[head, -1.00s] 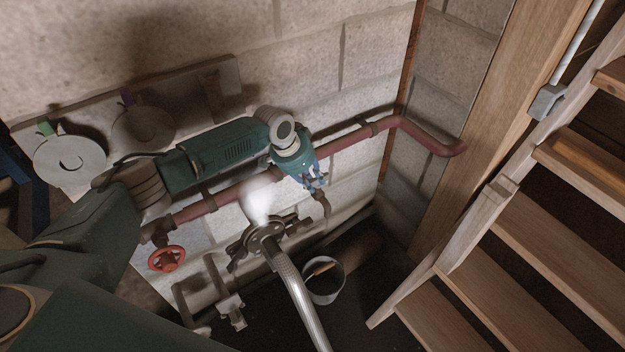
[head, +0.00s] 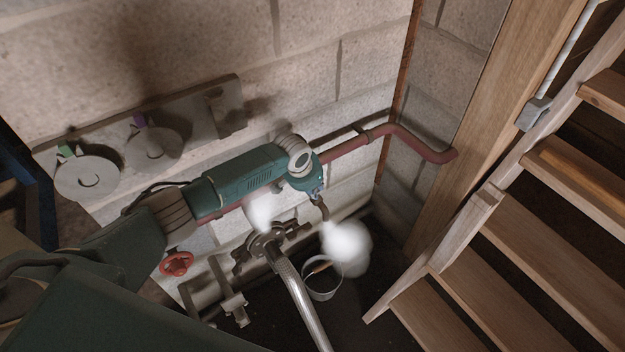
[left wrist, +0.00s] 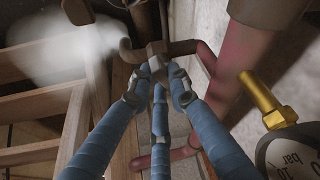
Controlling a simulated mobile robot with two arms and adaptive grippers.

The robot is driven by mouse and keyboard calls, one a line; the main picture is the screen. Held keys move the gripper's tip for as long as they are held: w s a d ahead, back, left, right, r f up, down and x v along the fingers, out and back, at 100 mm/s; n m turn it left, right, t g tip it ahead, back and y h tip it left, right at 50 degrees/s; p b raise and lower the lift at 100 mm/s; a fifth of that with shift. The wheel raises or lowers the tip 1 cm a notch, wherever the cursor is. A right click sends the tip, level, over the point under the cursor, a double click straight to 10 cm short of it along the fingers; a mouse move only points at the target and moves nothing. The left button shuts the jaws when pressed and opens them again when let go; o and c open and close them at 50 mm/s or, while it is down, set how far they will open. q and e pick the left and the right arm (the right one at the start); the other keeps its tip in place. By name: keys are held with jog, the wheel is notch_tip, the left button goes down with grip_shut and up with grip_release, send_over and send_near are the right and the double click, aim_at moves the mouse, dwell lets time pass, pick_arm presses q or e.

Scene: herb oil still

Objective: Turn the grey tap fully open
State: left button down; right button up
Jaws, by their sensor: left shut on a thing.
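The grey tap (left wrist: 155,50) shows in the left wrist view with a curved spout, and white vapour lies beside the spout's end. My left gripper (left wrist: 158,80) has blue fingers closed together on the tap's handle; the fingertips cover most of the handle. In the head view my left gripper (head: 317,190) is at the tap under the wall pipe, mostly hidden by my own wrist. Only the tap's curved spout (head: 324,210) shows there, with a white cloud below it. My right gripper is not in view.
A red pipe (head: 350,148) runs along the block wall. A red handwheel (head: 177,264), a ribbed metal hose (head: 297,305) and a bucket (head: 322,285) are below. Wooden stairs (head: 545,240) stand right. A pressure gauge (left wrist: 290,150) with a brass stem sits close to my fingers.

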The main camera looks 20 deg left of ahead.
pick_arm(q)
jog(key=shift+d+r+n+y+p, duration=0.2)
jog(key=shift+d+n+y+p, duration=0.1)
jog(key=shift+n+p, duration=0.55)
jog(key=shift+d+f+n+y+p, duration=0.1)
jog(key=shift+n+y+p, duration=0.1)
jog(key=shift+n, duration=0.35)
jog(key=shift+d+n+y+p, duration=0.1)
jog(key=shift+n+y, duration=0.1)
jog(key=shift+n, duration=0.3)
jog(key=n, duration=0.1)
jog(key=n+y, duration=0.1)
jog(key=shift+w+d+f+n, duration=0.15)
jog(key=shift+w+d+n, duration=0.05)
jog(key=shift+d+n, duration=0.1)
jog(key=shift+w+d+f+n+y+b, duration=0.15)
jog(key=shift+n+y+b, duration=0.25)
jog(key=shift+n, duration=0.6)
jog(key=shift+w+n+g+b, duration=0.1)
jog(key=shift+n+g+b, duration=0.2)
jog(key=shift+n+b, duration=0.5)
jog(key=shift+w+d+n+g+y+b, duration=0.1)
jog(key=shift+w+n+g+y+b, duration=0.15)
jog(key=shift+n+y+b, duration=0.7)
jog(key=shift+r+n+b, duration=0.2)
jog(key=shift+n+b, duration=0.55)
jog(key=shift+b, duration=0.05)
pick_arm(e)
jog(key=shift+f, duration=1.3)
